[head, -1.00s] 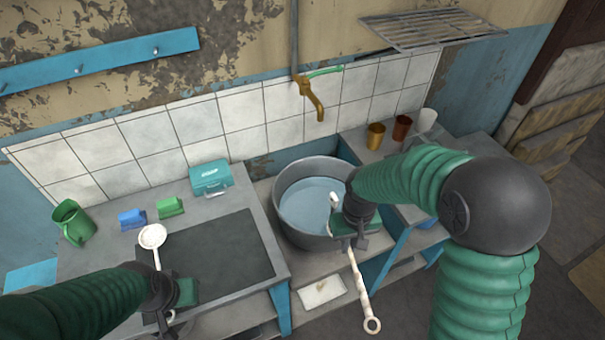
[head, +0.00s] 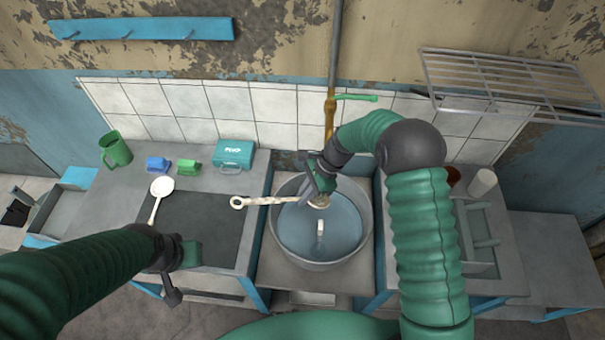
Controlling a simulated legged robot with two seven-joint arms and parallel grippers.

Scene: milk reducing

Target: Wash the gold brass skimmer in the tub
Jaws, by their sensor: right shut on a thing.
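My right gripper (head: 318,178) is shut on a long utensil with a twisted, cream handle (head: 270,201) and brown marks. Its ring end points left, past the tub's rim. A brownish round part shows below the gripper, over the water; I cannot tell whether this is the gold brass skimmer's head. The grey metal tub (head: 362,240) holds water. A small pale piece (head: 320,232) shows in the tub; what it is I cannot tell. My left gripper (head: 180,272) is low over the left counter; its jaws are unclear.
A green mug (head: 116,150), blue and green blocks and a teal box (head: 234,155) stand behind. A brass tap (head: 330,113) rises behind the tub.

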